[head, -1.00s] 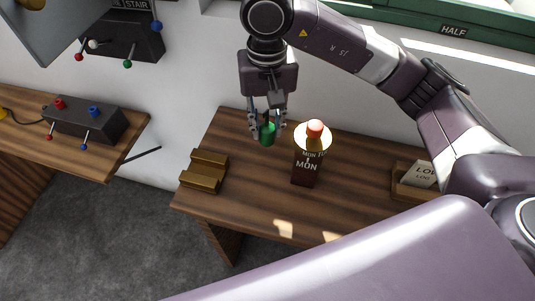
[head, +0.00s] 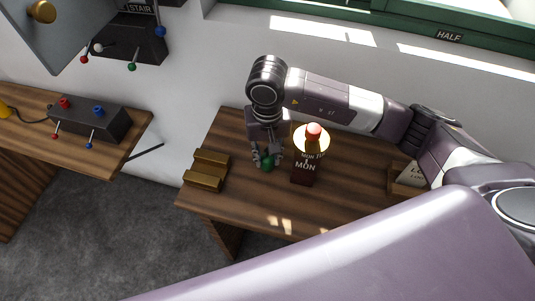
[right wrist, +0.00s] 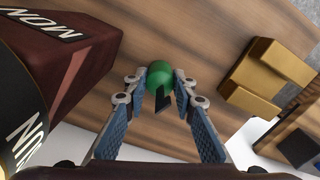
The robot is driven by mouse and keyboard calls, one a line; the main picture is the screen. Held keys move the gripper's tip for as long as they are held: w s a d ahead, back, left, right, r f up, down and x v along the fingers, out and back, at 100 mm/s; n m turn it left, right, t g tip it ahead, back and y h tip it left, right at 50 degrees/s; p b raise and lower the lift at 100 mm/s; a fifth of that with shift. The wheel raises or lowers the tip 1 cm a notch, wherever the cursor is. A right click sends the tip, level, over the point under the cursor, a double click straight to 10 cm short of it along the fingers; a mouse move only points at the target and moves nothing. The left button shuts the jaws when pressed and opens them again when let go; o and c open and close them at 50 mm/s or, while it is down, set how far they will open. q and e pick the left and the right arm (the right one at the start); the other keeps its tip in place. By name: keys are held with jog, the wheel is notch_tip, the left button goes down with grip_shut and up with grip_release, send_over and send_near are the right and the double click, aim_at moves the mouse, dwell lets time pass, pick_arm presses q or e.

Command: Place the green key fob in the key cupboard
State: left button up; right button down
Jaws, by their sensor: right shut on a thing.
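The green key fob (head: 267,164), a rounded green piece with a dark part, is held between the fingertips of my right gripper (head: 266,158), over the wooden desk left of the dark MON block. In the right wrist view the fob (right wrist: 160,75) shows between the blue-padded fingers of the right gripper (right wrist: 160,88). I cannot tell whether it touches the desk. The dark wall box marked STAIR (head: 133,38), with coloured balls on pegs, is at the upper left, beside a grey panel (head: 62,32) with a brass knob; this looks like the key cupboard. My left gripper is out of view.
A brass stepped block (head: 207,170) stands left of the gripper. A tray with a card (head: 408,178) is further right. A dark box (head: 95,122) with coloured knobs sits on the left desk.

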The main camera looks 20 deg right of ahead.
jog(key=shift+f, duration=0.15)
jog(key=c, duration=1.6)
grip_release()
